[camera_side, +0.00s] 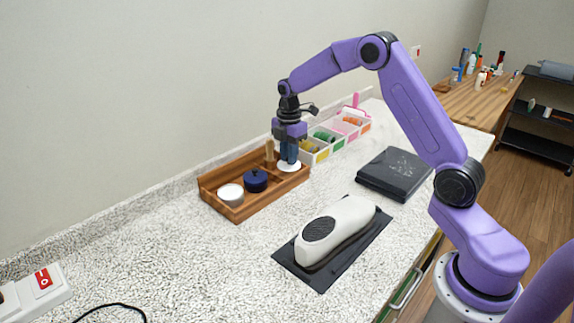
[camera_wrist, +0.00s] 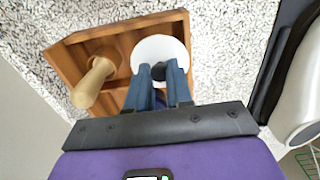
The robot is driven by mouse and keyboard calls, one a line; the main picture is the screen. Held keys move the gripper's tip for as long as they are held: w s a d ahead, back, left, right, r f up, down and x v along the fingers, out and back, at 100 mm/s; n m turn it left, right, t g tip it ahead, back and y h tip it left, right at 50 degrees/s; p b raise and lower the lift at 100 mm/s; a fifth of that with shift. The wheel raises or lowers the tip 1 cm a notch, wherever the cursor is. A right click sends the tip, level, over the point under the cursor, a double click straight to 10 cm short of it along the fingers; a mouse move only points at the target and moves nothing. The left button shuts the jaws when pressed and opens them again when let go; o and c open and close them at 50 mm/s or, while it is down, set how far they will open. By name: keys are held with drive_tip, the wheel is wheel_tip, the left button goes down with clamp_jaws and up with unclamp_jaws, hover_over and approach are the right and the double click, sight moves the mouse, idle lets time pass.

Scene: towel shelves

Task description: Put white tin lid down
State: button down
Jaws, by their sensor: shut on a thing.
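The white tin lid (camera_side: 289,167) is a round white disc with a dark knob. My gripper (camera_side: 288,158) points down and is shut on the knob. The lid is level, low over the right end of the wooden tray (camera_side: 238,212); I cannot tell whether it touches the tray. In the wrist view the lid (camera_wrist: 158,46) lies beyond my gripper's fingertips (camera_wrist: 159,72), with the knob between them. A white tin (camera_side: 231,194) stands in the tray's near-left part. A dark blue lidded pot (camera_side: 255,180) stands between it and the lid.
A wooden peg-like object (camera_wrist: 93,83) stands in the tray beside the lid. Colourful bins (camera_side: 338,135) stand behind the tray. A white device (camera_side: 335,229) on a black mat (camera_side: 293,272) lies in front. A black case (camera_side: 394,172) lies to the right.

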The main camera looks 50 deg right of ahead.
sight(287, 163)
drive_tip(key=shift+w+d+f, duration=0.1)
drive_tip(key=shift+w+f, duration=0.35)
drive_tip(key=shift+f, duration=1.65)
drive_tip(key=shift+f, duration=0.1)
drive_tip(key=c, duration=1)
unclamp_jaws()
